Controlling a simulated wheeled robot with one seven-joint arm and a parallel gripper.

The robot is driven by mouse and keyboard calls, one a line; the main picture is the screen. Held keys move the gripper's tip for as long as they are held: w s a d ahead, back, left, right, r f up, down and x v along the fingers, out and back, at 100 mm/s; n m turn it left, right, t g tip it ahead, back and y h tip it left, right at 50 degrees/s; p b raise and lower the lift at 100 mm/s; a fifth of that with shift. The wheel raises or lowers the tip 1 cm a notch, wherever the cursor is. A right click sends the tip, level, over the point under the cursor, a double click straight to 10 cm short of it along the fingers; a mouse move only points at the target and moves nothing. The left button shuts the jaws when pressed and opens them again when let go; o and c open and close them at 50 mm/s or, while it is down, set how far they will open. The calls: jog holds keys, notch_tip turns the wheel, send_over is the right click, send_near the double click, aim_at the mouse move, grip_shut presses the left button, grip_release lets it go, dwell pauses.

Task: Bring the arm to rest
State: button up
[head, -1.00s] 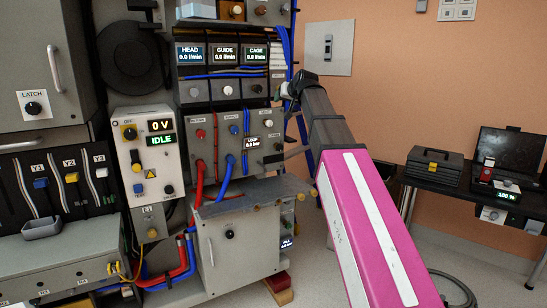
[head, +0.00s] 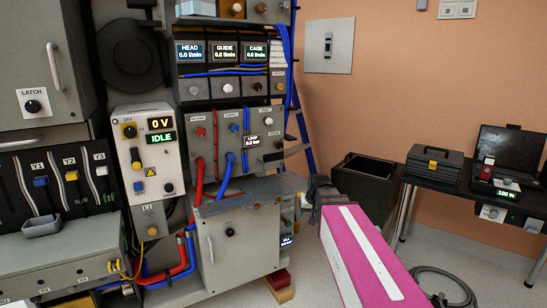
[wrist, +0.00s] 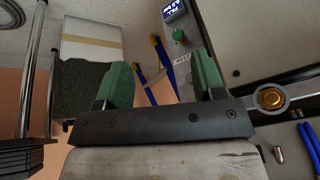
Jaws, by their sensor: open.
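My gripper (wrist: 164,82) is open in the wrist view, with its two green fingers apart and nothing between them. Behind the gap show blue-and-yellow legs and an orange patch. In the head view my pink-and-white arm comes in from the bottom right. Its dark end (head: 320,190) is beside the right edge of the grey cabinet (head: 238,240); I cannot tell whether it touches. The fingers cannot be made out in the head view.
The instrument rack (head: 228,135) with hoses stands left of my arm. A dark open bin (head: 364,181) stands just behind it. A black table at right holds a toolbox (head: 434,163) and laptop (head: 508,150). A hose (head: 445,285) lies on the floor.

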jog(key=s+d+f+g, duration=0.2)
jog(key=s+f, duration=0.5)
jog(key=s, duration=0.1)
jog(key=s+d+f+g+h, duration=0.1)
jog(key=s+d+f+g, duration=0.1)
jog(key=s+f, duration=0.5)
jog(key=shift+s+d+f, duration=0.25)
jog(key=shift+s+f, duration=0.1)
jog(key=shift+s, duration=0.05)
dwell(1.5)
